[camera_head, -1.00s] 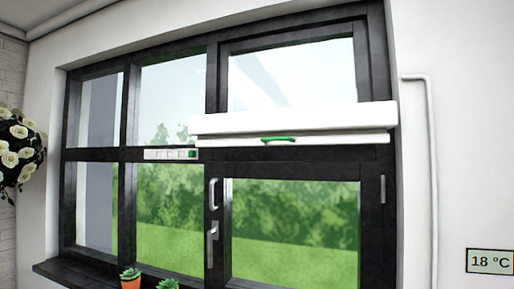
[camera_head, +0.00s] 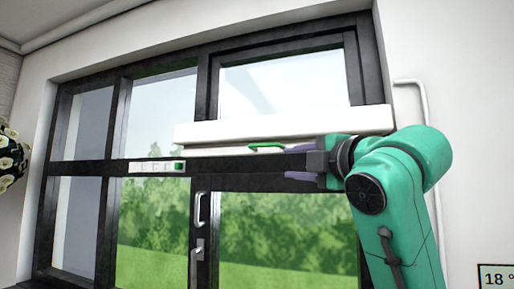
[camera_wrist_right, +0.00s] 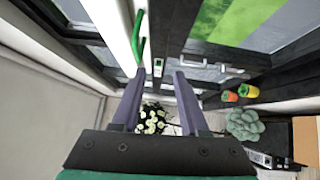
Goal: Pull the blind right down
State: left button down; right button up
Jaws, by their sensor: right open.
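The blind is rolled up in its white casing (camera_head: 285,126) across the upper right window. Its white bottom bar (camera_head: 222,151) sits just under the casing, with a green handle (camera_head: 267,147) on it. My right gripper (camera_head: 287,163) is open and empty, with its purple fingers pointing left just below and right of the handle. In the right wrist view, the green handle (camera_wrist_right: 140,38) is ahead of and slightly left of the open fingers (camera_wrist_right: 157,78), apart from them. My left gripper is not in view.
A white switch strip (camera_head: 150,167) with a green end is on the window's crossbar to the left. A window handle (camera_head: 200,208) is below the blind. In the wrist view, small pots (camera_wrist_right: 238,93) and white flowers (camera_wrist_right: 152,118) show.

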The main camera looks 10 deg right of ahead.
aim_at(265, 146)
jog(key=s+r+n, duration=0.1)
jog(key=s+r, duration=0.2)
jog(key=r, duration=0.1)
jog(key=shift+t, duration=0.3)
jog(key=p+x, duration=0.4)
jog(key=x, duration=0.3)
jog(key=p+x, duration=0.4)
jog(key=x, duration=0.3)
jog(key=shift+w+a+f, duration=0.15)
jog(key=shift+f, duration=0.05)
jog(key=shift+w+f, duration=0.2)
grip_shut()
